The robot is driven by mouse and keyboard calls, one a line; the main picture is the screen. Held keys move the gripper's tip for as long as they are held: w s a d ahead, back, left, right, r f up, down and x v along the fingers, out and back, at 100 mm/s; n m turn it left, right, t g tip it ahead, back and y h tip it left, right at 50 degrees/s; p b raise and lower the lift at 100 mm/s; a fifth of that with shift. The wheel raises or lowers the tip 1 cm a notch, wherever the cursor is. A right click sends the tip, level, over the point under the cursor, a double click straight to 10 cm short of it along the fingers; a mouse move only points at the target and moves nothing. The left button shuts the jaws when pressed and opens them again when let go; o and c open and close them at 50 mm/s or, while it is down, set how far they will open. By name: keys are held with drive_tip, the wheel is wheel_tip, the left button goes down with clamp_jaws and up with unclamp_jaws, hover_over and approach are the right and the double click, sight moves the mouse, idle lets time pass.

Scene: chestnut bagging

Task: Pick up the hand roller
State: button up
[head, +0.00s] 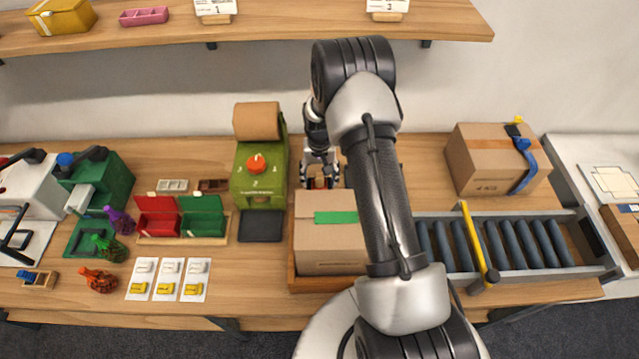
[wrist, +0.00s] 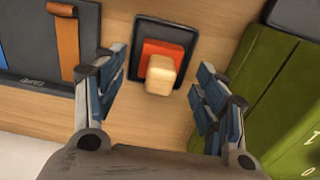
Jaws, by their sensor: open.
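What appears to be the hand roller (wrist: 158,73), an orange piece with a pale wooden block-shaped handle on top, sits in a small dark square tray (wrist: 178,34) in the wrist view. My gripper (wrist: 160,68) is open and empty. Its two blue-padded fingers are on either side of the handle, with clear gaps. In the head view my gripper (head: 320,160) points down at the back of the table, behind the cardboard box. There the roller is mostly hidden by the box and my fingers.
A green machine (head: 260,172) with a paper roll stands close beside my gripper, also in the wrist view (wrist: 275,90). A cardboard box (head: 325,250) stands in front. A grey board (wrist: 30,60) with an orange-brown strip lies on the other side. The roller conveyor (head: 500,243) is at right.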

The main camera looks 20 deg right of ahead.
wheel_tip(320, 180, down, 2)
drive_tip(key=shift+f, duration=0.2)
drive_tip(key=shift+c, duration=0.4)
drive_tip(key=c, duration=1.1)
drive_tip(key=shift+r, duration=0.1)
drive_tip(key=shift+c, duration=0.2)
